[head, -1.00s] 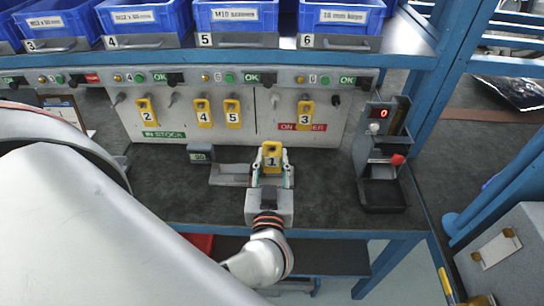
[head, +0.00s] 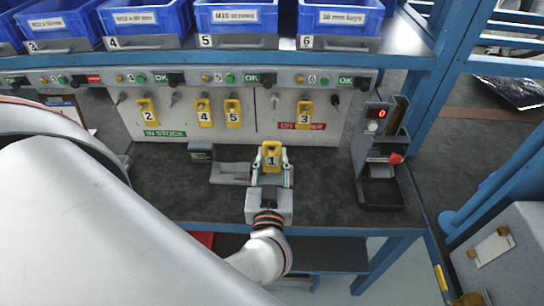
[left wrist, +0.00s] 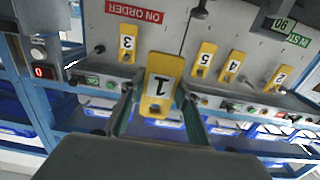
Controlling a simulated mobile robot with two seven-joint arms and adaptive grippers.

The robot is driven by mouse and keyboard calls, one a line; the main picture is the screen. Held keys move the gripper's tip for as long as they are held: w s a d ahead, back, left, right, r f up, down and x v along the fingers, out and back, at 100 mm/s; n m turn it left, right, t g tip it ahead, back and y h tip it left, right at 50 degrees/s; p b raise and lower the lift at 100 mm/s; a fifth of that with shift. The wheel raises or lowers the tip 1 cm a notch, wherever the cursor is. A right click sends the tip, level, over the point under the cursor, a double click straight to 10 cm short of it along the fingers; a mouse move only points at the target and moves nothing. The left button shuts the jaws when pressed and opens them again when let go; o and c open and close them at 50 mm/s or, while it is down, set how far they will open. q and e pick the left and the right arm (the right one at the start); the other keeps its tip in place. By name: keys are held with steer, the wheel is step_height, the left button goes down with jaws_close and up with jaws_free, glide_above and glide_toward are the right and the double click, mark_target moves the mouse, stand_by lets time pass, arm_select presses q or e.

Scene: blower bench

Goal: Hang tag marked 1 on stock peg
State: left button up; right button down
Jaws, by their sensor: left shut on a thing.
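The yellow tag marked 1 (head: 271,155) is held upright between the fingers of my left gripper (head: 271,178), above the dark bench and in front of the board. In the left wrist view the tag (left wrist: 160,85) appears upside down between the fingers. The board (head: 228,127) has a green IN STOCK label (head: 164,134) on its left part and a red ON ORDER label (head: 302,126) on its right part. Tags 2 (head: 148,112), 4 (head: 204,113) and 5 (head: 233,113) hang on the left part, tag 3 (head: 305,115) on the right. An empty peg (head: 175,98) shows between tags 2 and 4.
Blue bins (head: 237,16) stand on a shelf above the board. A device with a red 0 display (head: 376,113) stands at the bench's right. A small grey tray (head: 230,173) lies left of my gripper. The bench (head: 325,185) between gripper and device is clear.

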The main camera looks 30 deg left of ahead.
mark_target(272, 160)
arm_select(q)
steer(key=shift+p+v, duration=1.05)
steer(key=shift+v, duration=0.9)
steer(key=shift+p+v, duration=0.75)
steer(key=shift+v, duration=0.95)
steer(key=shift+a, duration=0.1)
